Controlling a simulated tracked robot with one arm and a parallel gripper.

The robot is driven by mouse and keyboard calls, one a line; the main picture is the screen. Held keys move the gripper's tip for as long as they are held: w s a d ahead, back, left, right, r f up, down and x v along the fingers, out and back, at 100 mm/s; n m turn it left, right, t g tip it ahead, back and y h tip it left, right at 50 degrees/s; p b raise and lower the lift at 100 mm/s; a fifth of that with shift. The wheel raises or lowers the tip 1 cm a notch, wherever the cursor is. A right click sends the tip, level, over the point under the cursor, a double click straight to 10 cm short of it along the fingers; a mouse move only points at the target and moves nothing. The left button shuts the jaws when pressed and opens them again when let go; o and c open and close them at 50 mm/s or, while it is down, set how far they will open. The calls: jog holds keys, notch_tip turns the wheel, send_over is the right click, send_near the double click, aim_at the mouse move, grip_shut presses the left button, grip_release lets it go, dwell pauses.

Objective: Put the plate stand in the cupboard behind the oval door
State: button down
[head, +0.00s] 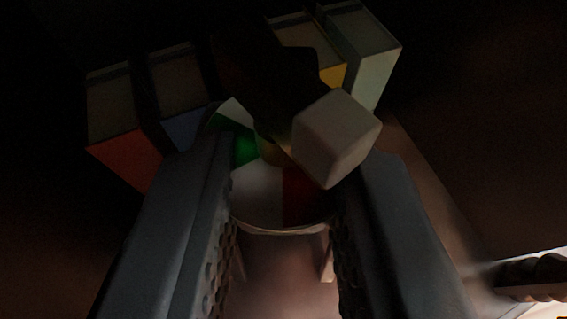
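My gripper (288,185) reaches into a dark space, its two grey fingers spread well apart. Between them is a round top with green, white and red sectors (258,192), with short pale legs below its near rim; it may be the plate stand. The fingers come close to its sides, but I cannot tell whether they press on it. A dark brown shape (255,65) and a pale rounded block (335,138) cover part of the top. The block also overlaps the right fingertip in the picture. I cannot make out the oval door.
Several pale box-like or book-like things with red, blue and yellow faces stand behind, such as a red-faced one (125,155) at left and a pale one (365,60) at right. A brownish surface lies below. A dark knobbly thing (530,275) shows in brighter light at lower right.

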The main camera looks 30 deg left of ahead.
notch_tip(320, 180, down, 2)
jog(key=shift+f+b, duration=0.1)
jog(key=shift+b, duration=0.25)
jog(key=c, duration=1.3)
grip_release()
jog(key=shift+r, duration=0.2)
jog(key=p+v, duration=0.4)
jog(key=v, duration=0.8)
jog(key=shift+f, duration=0.1)
jog(key=shift+d, duration=0.1)
